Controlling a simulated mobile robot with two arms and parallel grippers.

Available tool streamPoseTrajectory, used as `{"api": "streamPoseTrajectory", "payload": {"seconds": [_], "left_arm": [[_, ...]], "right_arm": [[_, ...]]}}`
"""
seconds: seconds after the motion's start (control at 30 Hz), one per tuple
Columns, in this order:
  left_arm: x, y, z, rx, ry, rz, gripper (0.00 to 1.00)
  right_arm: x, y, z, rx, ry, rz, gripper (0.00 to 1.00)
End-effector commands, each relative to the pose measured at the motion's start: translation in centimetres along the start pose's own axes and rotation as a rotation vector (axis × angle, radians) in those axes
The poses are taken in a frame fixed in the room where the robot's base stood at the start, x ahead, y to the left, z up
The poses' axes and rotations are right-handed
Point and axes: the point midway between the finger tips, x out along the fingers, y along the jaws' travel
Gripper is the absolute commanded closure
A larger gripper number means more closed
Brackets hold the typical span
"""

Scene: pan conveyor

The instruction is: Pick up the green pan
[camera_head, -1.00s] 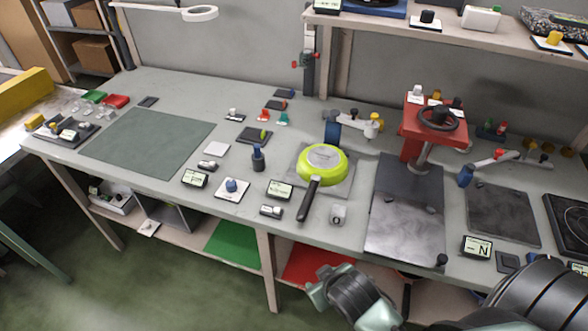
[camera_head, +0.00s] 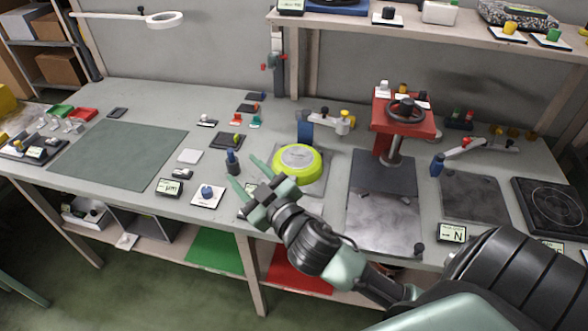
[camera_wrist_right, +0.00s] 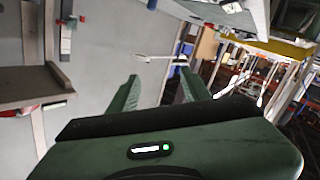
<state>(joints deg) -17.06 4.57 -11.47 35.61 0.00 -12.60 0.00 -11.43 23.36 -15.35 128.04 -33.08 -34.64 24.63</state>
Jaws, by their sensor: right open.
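The green pan (camera_head: 305,176) is lime green with a light grey round face on top. It rests on a grey square plate (camera_head: 328,193) at the middle of the workbench. Its handle is hidden behind my right gripper. My right gripper (camera_head: 242,172) is in front and to the left of the pan in the head view, with its fingers spread and nothing between them. Its two green fingers also show apart in the right wrist view (camera_wrist_right: 158,78), where the pan does not show. My left gripper is not in view.
A red press (camera_head: 403,122) with a handwheel stands right of the pan. A clamp stand (camera_head: 305,130) is behind the pan. The green mat (camera_head: 120,152) at left is clear.

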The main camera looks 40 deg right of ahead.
Motion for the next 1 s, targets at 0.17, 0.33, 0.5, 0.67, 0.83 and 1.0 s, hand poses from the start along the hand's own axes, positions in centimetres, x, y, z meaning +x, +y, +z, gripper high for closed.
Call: {"api": "streamPoseTrajectory", "payload": {"seconds": [0.17, 0.33, 0.5, 0.67, 0.83, 1.0], "left_arm": [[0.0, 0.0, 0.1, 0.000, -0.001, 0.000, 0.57], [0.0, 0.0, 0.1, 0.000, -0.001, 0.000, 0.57], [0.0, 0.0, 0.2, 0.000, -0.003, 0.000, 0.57], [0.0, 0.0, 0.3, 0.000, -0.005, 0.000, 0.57], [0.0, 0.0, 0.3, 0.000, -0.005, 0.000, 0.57], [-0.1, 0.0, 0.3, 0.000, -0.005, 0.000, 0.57]], "right_arm": [[1.2, -2.5, -11.4, -0.235, 0.506, -0.164, 0.52], [-0.9, -8.1, -14.2, -0.540, 0.793, -0.492, 0.52], [-2.1, -10.5, -8.1, -0.905, 0.781, -0.901, 0.52], [-1.4, -5.6, 1.2, -1.215, 0.467, -1.227, 0.52], [-1.2, 2.9, 7.6, -1.379, 0.058, -1.388, 0.52], [-1.6, 7.2, 9.7, -1.418, -0.147, -1.427, 0.52]]}}
